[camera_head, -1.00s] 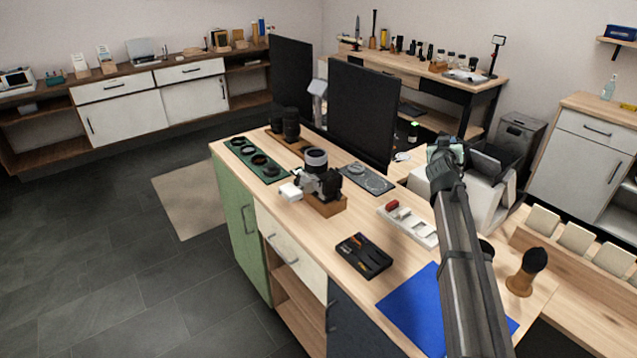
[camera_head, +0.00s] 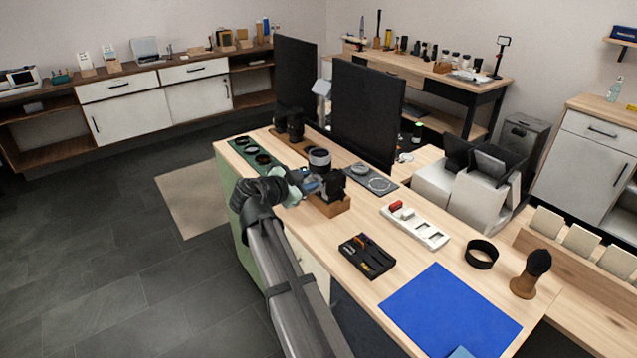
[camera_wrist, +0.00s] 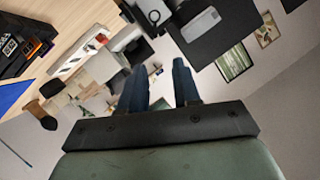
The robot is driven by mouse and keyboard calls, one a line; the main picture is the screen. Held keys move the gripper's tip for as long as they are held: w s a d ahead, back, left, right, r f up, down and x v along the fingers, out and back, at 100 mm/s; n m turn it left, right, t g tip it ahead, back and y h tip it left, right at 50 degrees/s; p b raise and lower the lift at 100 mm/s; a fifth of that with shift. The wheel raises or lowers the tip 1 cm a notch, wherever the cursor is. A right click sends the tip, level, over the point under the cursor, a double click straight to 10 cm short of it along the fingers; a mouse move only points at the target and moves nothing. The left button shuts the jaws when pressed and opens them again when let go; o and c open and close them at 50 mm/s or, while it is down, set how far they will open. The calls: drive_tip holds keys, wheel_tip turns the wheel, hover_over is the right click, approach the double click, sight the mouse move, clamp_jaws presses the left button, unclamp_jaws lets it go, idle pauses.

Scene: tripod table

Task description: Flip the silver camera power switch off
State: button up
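The silver camera (camera_head: 333,182) with its grey-ringed lens sits on a small wooden block (camera_head: 332,207) on the workbench. My gripper (camera_head: 309,187) is just left of the camera in the head view and covers part of its left side. In the wrist view my two dark blue fingers (camera_wrist: 160,85) stand apart with nothing between them. I cannot tell whether a finger touches the camera. The power switch is too small or hidden to make out. I cannot make out the camera clearly in the wrist view.
Two dark monitors (camera_head: 366,112) stand behind the camera. A green tray with lens rings (camera_head: 238,147) is at the back left. A grey plate with rings (camera_head: 371,179), a white strip (camera_head: 417,228), a black tool tray (camera_head: 367,256) and a blue mat (camera_head: 450,310) lie to the right and front.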

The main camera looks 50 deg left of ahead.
drive_tip(key=m, duration=0.2)
approach(324, 181)
drive_tip(key=shift+h, duration=0.3)
drive_tip(key=x, duration=0.7)
drive_tip(key=shift+w+a+f, duration=0.15)
drive_tip(key=shift+w+a, duration=0.1)
drive_tip(key=shift+a, duration=0.15)
clamp_jaws()
